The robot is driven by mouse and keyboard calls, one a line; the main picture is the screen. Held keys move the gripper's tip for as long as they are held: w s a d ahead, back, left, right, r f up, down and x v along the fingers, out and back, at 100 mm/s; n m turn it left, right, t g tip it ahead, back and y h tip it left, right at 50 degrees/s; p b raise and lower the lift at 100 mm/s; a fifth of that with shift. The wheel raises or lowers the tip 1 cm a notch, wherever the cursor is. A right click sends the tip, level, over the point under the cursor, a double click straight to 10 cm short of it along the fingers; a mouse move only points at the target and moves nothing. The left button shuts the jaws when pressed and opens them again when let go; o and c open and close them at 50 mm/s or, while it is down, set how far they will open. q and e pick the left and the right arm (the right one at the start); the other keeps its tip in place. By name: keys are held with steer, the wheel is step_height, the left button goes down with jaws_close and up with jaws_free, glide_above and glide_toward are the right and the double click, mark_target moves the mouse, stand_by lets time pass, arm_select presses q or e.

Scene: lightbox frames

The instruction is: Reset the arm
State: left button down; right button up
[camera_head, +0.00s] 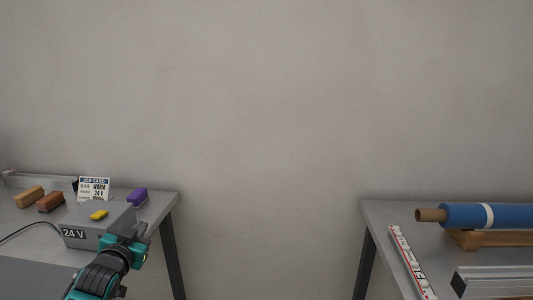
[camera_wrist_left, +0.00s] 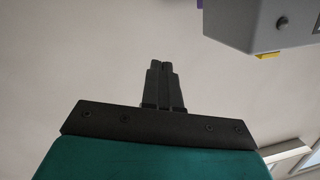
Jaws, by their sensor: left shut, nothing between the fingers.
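My left arm (camera_head: 105,270) comes in from the bottom left in the head view, in front of the grey 24 V box. In the left wrist view, my left gripper (camera_wrist_left: 161,66) is shut, its two dark fingers together with nothing between them. Its fingertips are hard to make out in the head view. The grey 24 V box (camera_head: 80,238) stands on the left table with a yellow piece (camera_head: 98,215) on top. The box also shows at the upper right of the left wrist view (camera_wrist_left: 250,22), apart from the fingers. My right gripper is not in view.
The left table (camera_head: 155,208) also holds a tan block (camera_head: 29,196), a brown block (camera_head: 51,202), a job card (camera_head: 94,189) and a purple block (camera_head: 137,197). The right table (camera_head: 385,214) holds a blue roll (camera_head: 465,216) and a red-and-white strip (camera_head: 410,262). An open gap separates the tables.

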arm_select(q)
steer(key=s+d+f+g+h, duration=0.1)
steer(key=s+d+f, duration=0.3)
steer(key=s+f, duration=0.3)
steer(key=s+d+f+g+h, duration=0.15)
steer(key=s+d+f, duration=0.25)
steer(key=s+f, duration=0.4)
steer(key=s+d+f+g, duration=0.1)
steer(key=s+d+f, duration=0.1)
steer(key=s, duration=0.7)
steer(key=s+d+f+g, duration=0.2)
steer(key=s+d+f, duration=0.1)
steer(key=s, duration=0.6)
steer(key=shift+d+f+n, duration=0.25)
steer(key=shift+f+n, duration=0.15)
steer(key=shift+f, duration=0.15)
steer(key=shift+s, duration=0.15)
